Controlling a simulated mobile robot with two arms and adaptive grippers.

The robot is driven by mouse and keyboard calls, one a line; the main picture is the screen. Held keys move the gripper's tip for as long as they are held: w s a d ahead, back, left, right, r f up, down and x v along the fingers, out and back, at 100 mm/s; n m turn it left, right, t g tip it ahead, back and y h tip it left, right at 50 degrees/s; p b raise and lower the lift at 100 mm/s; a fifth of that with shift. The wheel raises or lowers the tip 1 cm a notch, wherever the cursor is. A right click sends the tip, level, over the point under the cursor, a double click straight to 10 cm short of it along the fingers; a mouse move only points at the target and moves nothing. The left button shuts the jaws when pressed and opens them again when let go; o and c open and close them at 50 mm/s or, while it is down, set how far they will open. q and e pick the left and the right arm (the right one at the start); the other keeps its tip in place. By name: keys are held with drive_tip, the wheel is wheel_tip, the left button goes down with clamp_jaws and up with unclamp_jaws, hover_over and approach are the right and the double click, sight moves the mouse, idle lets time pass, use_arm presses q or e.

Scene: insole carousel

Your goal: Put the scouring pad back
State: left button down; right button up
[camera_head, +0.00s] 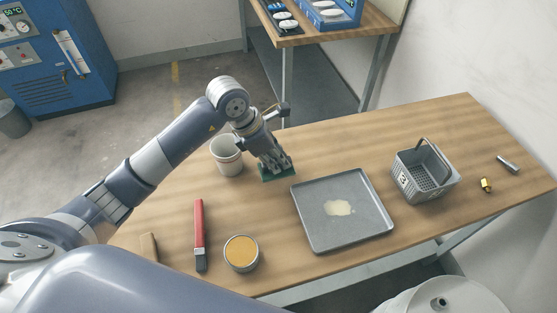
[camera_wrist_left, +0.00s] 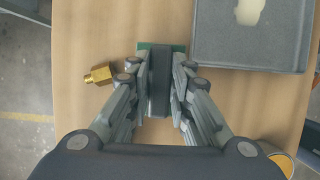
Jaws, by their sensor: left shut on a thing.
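The scouring pad is a green pad (camera_head: 278,175) with a dark grey block on top. My left gripper (camera_head: 275,165) is shut on the grey block, fingers on both sides, as the left wrist view (camera_wrist_left: 160,85) shows. The pad is low at the table, left of the grey tray (camera_head: 312,241); whether it touches the wood I cannot tell. The tray holds a pale spill (camera_head: 340,207). A grey basket (camera_head: 408,190) with a raised handle stands right of the tray. My right gripper is not in view.
A pale cup (camera_head: 228,158) stands close left of my gripper. A brass fitting (camera_wrist_left: 98,75) lies beside it. An orange-filled tin (camera_head: 241,252) and a red-handled brush (camera_head: 199,232) are at the front. Another brass piece (camera_head: 487,185) and a metal cylinder (camera_head: 508,163) lie far right.

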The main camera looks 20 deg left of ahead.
sight(275, 161)
use_arm(q)
drive_tip(key=shift+w+d, duration=0.25)
drive_tip(key=shift+w, duration=0.05)
drive_tip(key=shift+f, duration=0.2)
wheel_tip(275, 161, down, 3)
drive_tip(key=shift+r+p, duration=0.1)
drive_tip(key=shift+p, duration=0.7)
drive_tip(key=shift+f+b, duration=0.3)
drive_tip(key=shift+f, duration=0.1)
drive_tip(key=c, duration=1.4)
unclamp_jaws()
drive_tip(key=shift+r, duration=0.1)
drive_tip(key=shift+c, duration=0.2)
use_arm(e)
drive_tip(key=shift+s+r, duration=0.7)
